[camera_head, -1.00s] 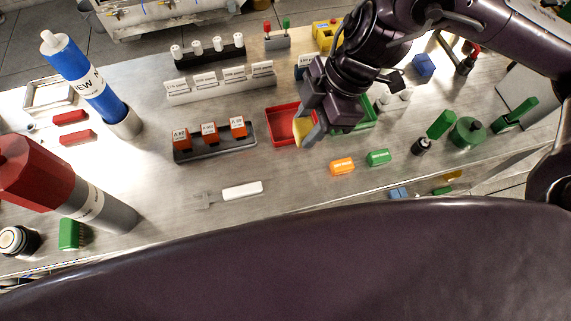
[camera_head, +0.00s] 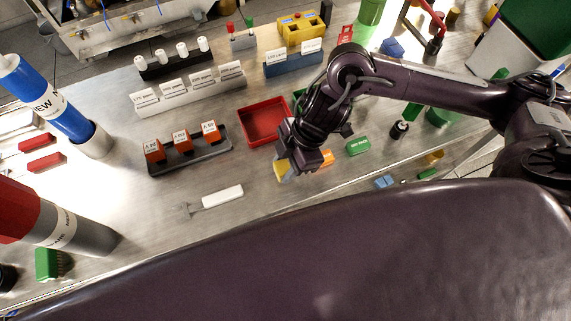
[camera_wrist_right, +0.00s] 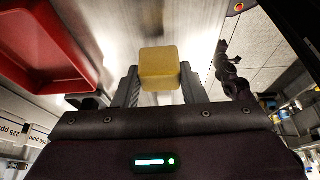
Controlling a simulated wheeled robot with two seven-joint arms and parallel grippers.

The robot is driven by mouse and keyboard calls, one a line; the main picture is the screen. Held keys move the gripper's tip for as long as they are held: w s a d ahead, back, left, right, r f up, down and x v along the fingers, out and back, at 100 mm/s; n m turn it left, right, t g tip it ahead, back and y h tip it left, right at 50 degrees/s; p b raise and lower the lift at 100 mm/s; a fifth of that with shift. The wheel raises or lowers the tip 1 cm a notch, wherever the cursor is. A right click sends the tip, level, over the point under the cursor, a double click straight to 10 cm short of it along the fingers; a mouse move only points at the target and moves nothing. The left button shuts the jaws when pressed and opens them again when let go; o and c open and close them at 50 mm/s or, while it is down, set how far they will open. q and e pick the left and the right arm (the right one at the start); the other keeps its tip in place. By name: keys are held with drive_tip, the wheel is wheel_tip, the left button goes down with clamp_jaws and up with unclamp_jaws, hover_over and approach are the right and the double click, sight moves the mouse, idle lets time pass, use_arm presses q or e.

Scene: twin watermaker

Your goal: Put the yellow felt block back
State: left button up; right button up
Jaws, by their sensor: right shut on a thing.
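The yellow felt block (camera_wrist_right: 160,68) is between the two fingers of my right gripper (camera_wrist_right: 158,88) in the right wrist view. In the head view, part of the yellow block (camera_head: 281,171) shows at the tip of my right gripper (camera_head: 290,173), near the front edge of the table. The gripper is shut on the block. The block is outside the red tray (camera_head: 262,122), on its near side. I cannot tell whether the block touches the table. My left gripper is not in view.
An orange block (camera_head: 327,158) and a green block (camera_head: 358,147) lie right beside my right gripper. A white-handled tool (camera_head: 222,196) lies to the left. A dark rack (camera_head: 190,155) with orange blocks stands behind it. The table between tool and gripper is clear.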

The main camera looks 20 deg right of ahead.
drive_tip(key=shift+f, duration=0.95)
drive_tip(key=o, duration=0.9)
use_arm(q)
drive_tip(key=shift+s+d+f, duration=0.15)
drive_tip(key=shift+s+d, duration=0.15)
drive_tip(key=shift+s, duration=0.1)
use_arm(e)
drive_tip(key=shift+r, duration=0.1)
drive_tip(key=shift+r, duration=0.15)
use_arm(q)
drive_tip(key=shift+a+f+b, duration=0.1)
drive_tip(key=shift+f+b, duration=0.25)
drive_tip(key=shift+b, duration=0.15)
use_arm(e)
drive_tip(key=v, duration=1.2)
